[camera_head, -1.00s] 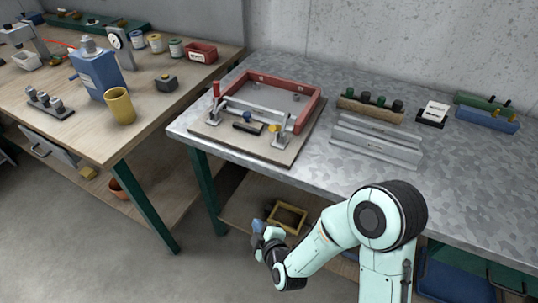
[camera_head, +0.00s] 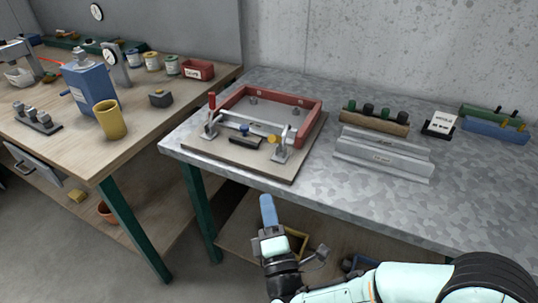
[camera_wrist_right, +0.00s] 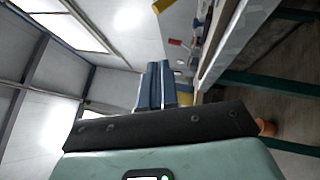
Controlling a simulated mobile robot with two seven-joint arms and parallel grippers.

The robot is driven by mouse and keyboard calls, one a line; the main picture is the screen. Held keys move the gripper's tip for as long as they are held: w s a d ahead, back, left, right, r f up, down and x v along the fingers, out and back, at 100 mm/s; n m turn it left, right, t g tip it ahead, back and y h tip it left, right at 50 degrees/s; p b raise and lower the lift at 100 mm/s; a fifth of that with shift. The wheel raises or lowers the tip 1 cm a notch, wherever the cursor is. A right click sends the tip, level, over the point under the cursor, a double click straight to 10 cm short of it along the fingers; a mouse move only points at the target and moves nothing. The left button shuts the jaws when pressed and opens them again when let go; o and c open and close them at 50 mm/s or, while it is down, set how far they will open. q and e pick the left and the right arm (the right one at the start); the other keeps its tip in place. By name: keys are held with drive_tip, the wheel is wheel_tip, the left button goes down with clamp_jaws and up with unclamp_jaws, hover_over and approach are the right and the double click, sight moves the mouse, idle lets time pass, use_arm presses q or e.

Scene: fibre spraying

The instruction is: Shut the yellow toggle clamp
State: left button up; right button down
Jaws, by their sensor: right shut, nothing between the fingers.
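The yellow toggle clamp (camera_head: 282,154) stands at the front right corner of a wooden board (camera_head: 236,158) on the metal-topped table. Its yellow grip (camera_head: 273,139) shows end-on, so I cannot tell how far the lever is swung. A second clamp (camera_head: 211,122) at the board's left has its red handle upright. A red frame (camera_head: 310,120) and a pale bar lie on the board. My right gripper (camera_head: 268,208) is shut and empty, in front of the table edge and apart from the clamp. Its blue fingers also show in the right wrist view (camera_wrist_right: 157,85). My left gripper is out of view.
Right of the board are metal angle strips (camera_head: 380,155), a wooden block with dark knobs (camera_head: 375,120) and a small card stand (camera_head: 440,124). The front right of the tabletop is bare. A wooden bench (camera_head: 150,135) with a yellow cup (camera_head: 110,119) stands left.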

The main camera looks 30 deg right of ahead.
drive_tip(key=w+r+p, duration=0.1)
drive_tip(key=w+p, duration=0.1)
drive_tip(key=w, duration=0.1)
approach(279, 138)
drive_tip(key=w+a+r, duration=0.2)
drive_tip(key=w+a, duration=0.1)
drive_tip(key=w, duration=0.2)
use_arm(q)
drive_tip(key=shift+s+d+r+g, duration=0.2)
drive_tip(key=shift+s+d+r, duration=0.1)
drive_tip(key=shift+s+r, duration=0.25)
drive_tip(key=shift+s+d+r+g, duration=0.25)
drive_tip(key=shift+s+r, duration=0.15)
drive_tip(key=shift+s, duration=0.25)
use_arm(e)
drive_tip(key=shift+w+d+r, duration=0.1)
drive_tip(key=shift+d, duration=0.25)
